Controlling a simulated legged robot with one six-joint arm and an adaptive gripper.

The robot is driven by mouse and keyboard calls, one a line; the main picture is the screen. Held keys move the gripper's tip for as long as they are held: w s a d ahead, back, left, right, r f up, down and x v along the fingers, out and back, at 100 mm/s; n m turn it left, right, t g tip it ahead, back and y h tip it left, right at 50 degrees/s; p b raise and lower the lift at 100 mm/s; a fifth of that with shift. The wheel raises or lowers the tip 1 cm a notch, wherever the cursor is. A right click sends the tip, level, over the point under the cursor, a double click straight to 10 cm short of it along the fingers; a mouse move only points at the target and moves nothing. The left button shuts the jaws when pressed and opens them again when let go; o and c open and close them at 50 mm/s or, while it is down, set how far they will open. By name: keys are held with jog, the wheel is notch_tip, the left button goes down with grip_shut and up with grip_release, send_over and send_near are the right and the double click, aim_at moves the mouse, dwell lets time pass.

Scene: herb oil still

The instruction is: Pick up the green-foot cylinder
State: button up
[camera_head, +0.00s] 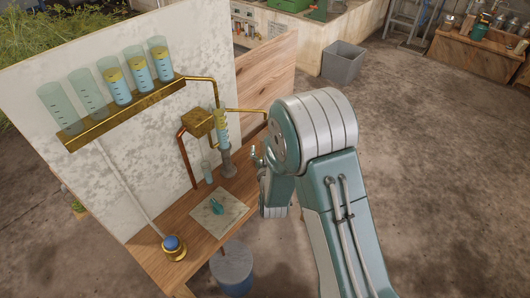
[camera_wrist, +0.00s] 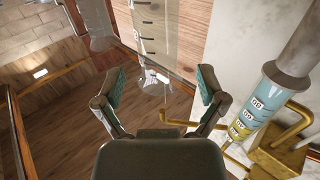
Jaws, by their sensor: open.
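My gripper (camera_head: 257,156) is at the right of the wooden bench, near the grey post, partly hidden by my arm. In the wrist view its two teal-padded jaws (camera_wrist: 158,82) stand wide apart with nothing held between them. A clear graduated cylinder (camera_wrist: 146,32) with dark marks shows beyond the jaws, at the top of the wrist view. A small clear cylinder (camera_head: 207,171) stands on the bench in the head view; I cannot tell if it is the same one. I cannot make out a green foot clearly.
A cylinder with yellow and blue liquid (camera_head: 222,128) stands on a grey post (camera_head: 227,162), close to my gripper; it also shows in the wrist view (camera_wrist: 255,108). Several cylinders stand on a brass shelf (camera_head: 125,112). A copper pipe (camera_head: 186,160) and pale wall stand behind.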

jog(key=shift+w+a, duration=0.15)
jog(key=shift+w, duration=1.35)
grip_shut()
